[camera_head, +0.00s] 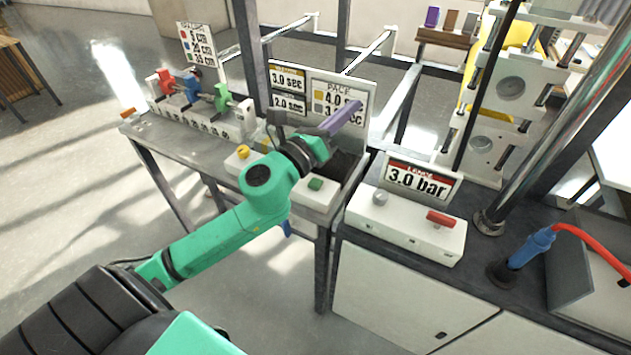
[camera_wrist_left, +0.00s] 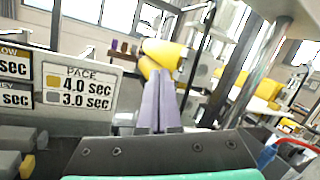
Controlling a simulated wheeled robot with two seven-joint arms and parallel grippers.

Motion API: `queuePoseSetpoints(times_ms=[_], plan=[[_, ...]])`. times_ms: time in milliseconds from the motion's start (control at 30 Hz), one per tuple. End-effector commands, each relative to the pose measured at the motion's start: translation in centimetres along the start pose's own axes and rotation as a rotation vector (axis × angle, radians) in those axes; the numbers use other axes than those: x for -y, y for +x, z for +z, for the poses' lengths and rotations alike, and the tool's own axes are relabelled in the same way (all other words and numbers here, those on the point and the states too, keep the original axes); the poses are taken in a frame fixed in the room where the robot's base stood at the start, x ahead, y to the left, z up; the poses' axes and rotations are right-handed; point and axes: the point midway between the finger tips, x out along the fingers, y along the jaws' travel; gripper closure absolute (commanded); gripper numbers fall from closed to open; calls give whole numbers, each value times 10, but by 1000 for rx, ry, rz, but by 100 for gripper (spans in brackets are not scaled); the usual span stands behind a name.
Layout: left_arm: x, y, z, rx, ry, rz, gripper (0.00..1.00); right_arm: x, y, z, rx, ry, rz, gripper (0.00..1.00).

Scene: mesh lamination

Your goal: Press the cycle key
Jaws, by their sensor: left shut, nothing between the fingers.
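No key in view carries a readable cycle label, so I cannot tell which one is the cycle key. A pale control box (camera_head: 294,189) on the left bench has a green button (camera_head: 316,184) and a yellow button (camera_head: 242,152). A second white box (camera_head: 405,228) has a red key (camera_head: 440,219) and a grey knob (camera_head: 380,197). My left gripper (camera_head: 346,112) is shut and empty, raised in front of the pace sign (camera_head: 358,88), its purple fingers pointing up and right. The fingers (camera_wrist_left: 160,100) also show together in the left wrist view. My right gripper is out of view.
A 3.0 bar sign (camera_head: 420,179) stands behind the white box. A dark post (camera_head: 487,85) and a shiny column (camera_head: 560,125) rise on the right. A blue connector with a red hose (camera_head: 531,247) is at right. Red, blue and green clamps (camera_head: 222,97) line the left bench.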

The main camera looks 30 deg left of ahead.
Motion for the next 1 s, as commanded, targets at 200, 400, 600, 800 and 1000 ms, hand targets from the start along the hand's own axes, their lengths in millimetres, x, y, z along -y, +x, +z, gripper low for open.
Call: queuePoseSetpoints(times_ms=[200, 400, 600, 800, 1000], plan=[[53, -3, -46, -175, 1345, -581, 100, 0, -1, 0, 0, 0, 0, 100], [-34, -30, -72, -475, 2182, -964, 100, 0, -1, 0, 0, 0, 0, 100], [-88, -47, -59, -677, 2450, -1139, 100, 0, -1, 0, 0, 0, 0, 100], [-96, -50, -56, -709, 2481, -1167, 100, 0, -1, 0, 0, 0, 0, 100], [-96, -50, -58, -706, 2478, -1165, 100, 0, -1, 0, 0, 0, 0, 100]])
